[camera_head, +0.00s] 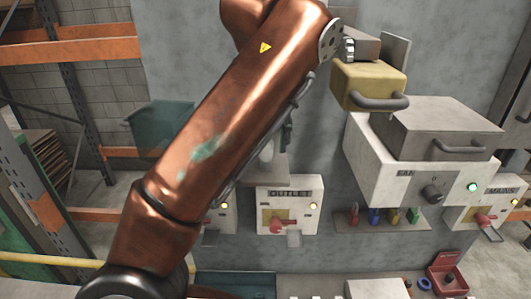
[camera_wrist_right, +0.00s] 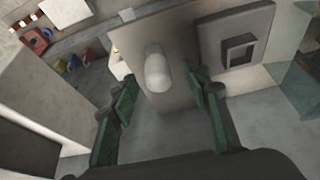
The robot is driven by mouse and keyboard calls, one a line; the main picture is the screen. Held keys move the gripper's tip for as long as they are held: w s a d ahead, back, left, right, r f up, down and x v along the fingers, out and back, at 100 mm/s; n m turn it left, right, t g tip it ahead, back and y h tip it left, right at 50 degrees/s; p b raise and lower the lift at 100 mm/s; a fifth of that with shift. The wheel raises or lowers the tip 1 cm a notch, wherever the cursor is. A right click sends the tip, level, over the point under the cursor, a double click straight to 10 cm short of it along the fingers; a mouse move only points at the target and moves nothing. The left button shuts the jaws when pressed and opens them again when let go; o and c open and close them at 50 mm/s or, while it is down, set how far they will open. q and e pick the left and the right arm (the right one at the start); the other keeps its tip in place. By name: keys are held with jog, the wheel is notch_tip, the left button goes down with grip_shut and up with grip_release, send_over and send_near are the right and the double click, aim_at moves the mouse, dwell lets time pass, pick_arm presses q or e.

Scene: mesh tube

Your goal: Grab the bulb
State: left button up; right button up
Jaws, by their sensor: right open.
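The white bulb (camera_wrist_right: 157,68) stands out from a flat grey plate (camera_wrist_right: 185,35) in the right wrist view. My right gripper (camera_wrist_right: 165,90) is open, with its green-padded fingers on either side and the bulb beyond, between the fingertips in the picture. I see no contact with the bulb. I see neither gripper clearly in the head view.
A white machine (camera_head: 385,165) with a grey lid and a yellow block (camera_head: 368,85) with a handle are at the right. A red box (camera_head: 445,275) lies low at the right. In the wrist view, a square grey frame (camera_wrist_right: 237,50) is right of the bulb.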

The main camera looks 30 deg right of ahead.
jog(key=shift+x, duration=1.1)
jog(key=shift+s, duration=0.1)
grip_shut()
jog(key=shift+r, duration=0.15)
